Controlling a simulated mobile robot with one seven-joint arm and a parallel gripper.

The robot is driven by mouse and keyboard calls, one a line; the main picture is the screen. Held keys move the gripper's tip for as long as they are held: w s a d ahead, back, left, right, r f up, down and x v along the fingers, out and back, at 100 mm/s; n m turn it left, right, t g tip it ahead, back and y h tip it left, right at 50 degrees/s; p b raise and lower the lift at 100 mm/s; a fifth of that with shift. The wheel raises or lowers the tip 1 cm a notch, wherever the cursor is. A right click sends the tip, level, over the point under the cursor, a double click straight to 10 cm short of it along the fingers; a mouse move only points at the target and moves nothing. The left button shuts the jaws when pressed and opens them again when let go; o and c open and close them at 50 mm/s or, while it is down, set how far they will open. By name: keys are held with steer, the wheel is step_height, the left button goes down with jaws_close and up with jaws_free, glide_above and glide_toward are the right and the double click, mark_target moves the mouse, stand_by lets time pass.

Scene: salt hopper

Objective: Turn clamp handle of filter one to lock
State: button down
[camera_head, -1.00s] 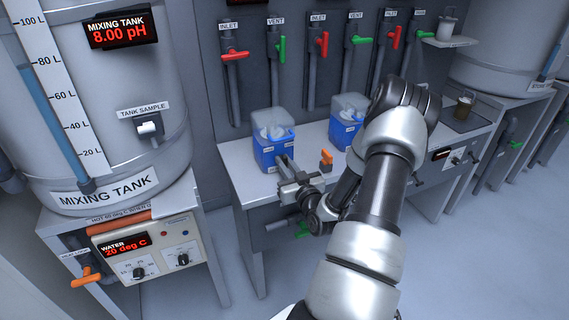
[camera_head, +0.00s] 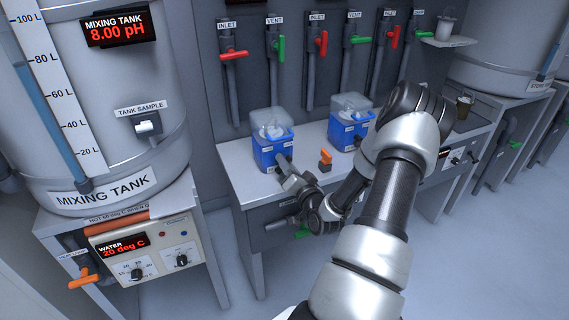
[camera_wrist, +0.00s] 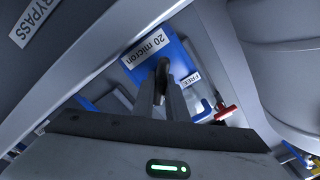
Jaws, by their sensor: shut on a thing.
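Filter one is taken to be the left blue filter housing with a clear top (camera_head: 271,143), on the bench left of my arm. My gripper (camera_head: 284,166) reaches its front lower right corner. In the wrist view a blue body with a "20 micron" label (camera_wrist: 142,53) and a "FREE" label (camera_wrist: 192,79) lies just beyond my gripper (camera_wrist: 162,82). The fingers are shut on a dark, curved piece (camera_wrist: 163,69) at their tips, apparently the clamp handle. Most of it is hidden by the fingers, so its exact angle cannot be told.
A second blue filter (camera_head: 350,124) stands to the right. Red and green inlet and vent valves line the wall behind. The mixing tank (camera_head: 95,100) stands at the left.

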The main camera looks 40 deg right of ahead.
steer(key=m, duration=0.3)
steer(key=shift+f+m, duration=0.1)
steer(key=shift+m, duration=0.3)
steer(key=m, duration=0.4)
steer(key=shift+f+m+p, duration=0.15)
steer(key=shift+m+p, duration=0.2)
steer(key=shift+m, duration=0.05)
steer(key=c, duration=1.8)
jaws_free()
steer(key=shift+o, duration=0.2)
steer(key=p+v, duration=0.2)
steer(key=v, duration=1.5)
steer(key=shift+s, duration=0.2)
steer(key=shift+a, duration=0.1)
